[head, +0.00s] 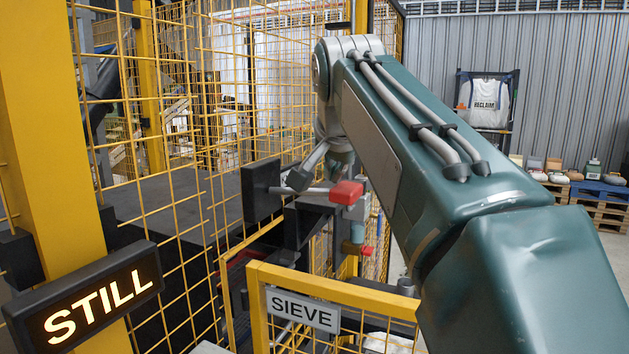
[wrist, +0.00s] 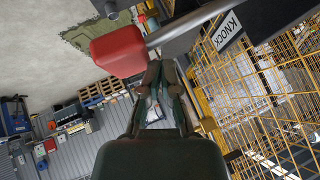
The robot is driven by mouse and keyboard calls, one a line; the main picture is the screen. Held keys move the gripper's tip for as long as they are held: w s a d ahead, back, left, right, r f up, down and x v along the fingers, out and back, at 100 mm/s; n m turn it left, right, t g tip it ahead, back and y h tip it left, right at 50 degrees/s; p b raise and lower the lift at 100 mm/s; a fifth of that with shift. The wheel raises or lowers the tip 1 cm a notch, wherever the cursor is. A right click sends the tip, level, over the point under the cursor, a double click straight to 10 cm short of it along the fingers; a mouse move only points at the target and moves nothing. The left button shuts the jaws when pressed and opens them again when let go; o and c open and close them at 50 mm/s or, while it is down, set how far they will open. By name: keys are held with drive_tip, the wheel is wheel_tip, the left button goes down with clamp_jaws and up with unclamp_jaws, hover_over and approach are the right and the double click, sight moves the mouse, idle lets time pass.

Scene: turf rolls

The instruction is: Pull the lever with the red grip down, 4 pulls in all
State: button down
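The lever's red grip (head: 346,192) is a block at the right end of a grey rod (head: 312,190). The rod stands about level and runs left to a black housing (head: 262,190). In the wrist view the red grip (wrist: 118,52) is at upper left, with its rod going right. The tips appear close to the grip and rod; contact cannot be told.
A lit panel (head: 85,300) reads STILL. A SIEVE sign (head: 303,309) hangs on a yellow frame below the lever. A smaller red piece (head: 367,251) sits under the grip. Yellow mesh fencing (head: 215,120) stands on the left. A KNOCK sign (wrist: 227,30) shows in the wrist view.

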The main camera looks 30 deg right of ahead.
sight(327, 191)
drive_tip(key=shift+w+a+r, duration=0.15)
drive_tip(key=shift+r, duration=0.8)
drive_tip(key=r, duration=0.5)
drive_tip(key=shift+w+a, duration=0.25)
drive_tip(key=shift+w, duration=0.05)
idle(0.5)
